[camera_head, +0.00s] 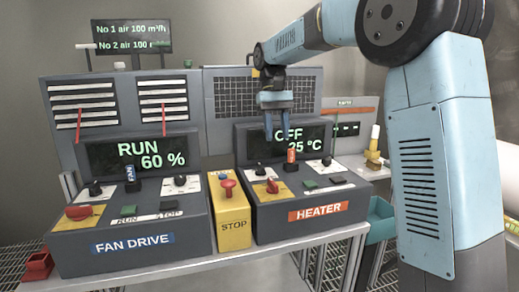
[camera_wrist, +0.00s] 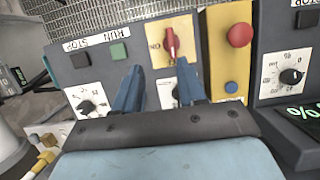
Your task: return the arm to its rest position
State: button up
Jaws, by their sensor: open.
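My light blue arm rises at the right of the head view and reaches left over the consoles. My gripper (camera_head: 275,125) points down in front of the heater console's display (camera_head: 300,140), which reads OFF and 25 °C and is partly covered by the fingers. In the wrist view my gripper (camera_wrist: 158,80) shows two blue fingers spread apart with nothing between them. Beyond them is the heater's red rotary switch (camera_wrist: 171,43) on a yellow plate. I see no contact between the fingers and the panel.
The fan drive console (camera_head: 140,225) at left reads RUN 60 %. A yellow STOP box (camera_head: 232,222) with a red button stands between it and the heater console (camera_head: 312,222). A red tray (camera_head: 38,265) sits at the left edge and a teal bin (camera_head: 378,222) at the right.

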jog(key=s+d+f+m+t, duration=0.1)
jog(key=s+d+f+t, duration=0.1)
jog(key=s+d, duration=0.4)
jog(key=s+d+f+m+t, duration=0.1)
jog(key=s+d+t, duration=0.3)
jog(key=s, duration=0.9)
jog(key=s+d+f+m+t+y, duration=0.1)
jog(key=s+d+f+t, duration=0.1)
jog(key=s+d, duration=0.6)
jog(key=shift+s+f+t, duration=0.4)
jog(key=shift+s+f, duration=0.3)
jog(key=shift+s, duration=0.25)
jog(key=shift+o, duration=0.2)
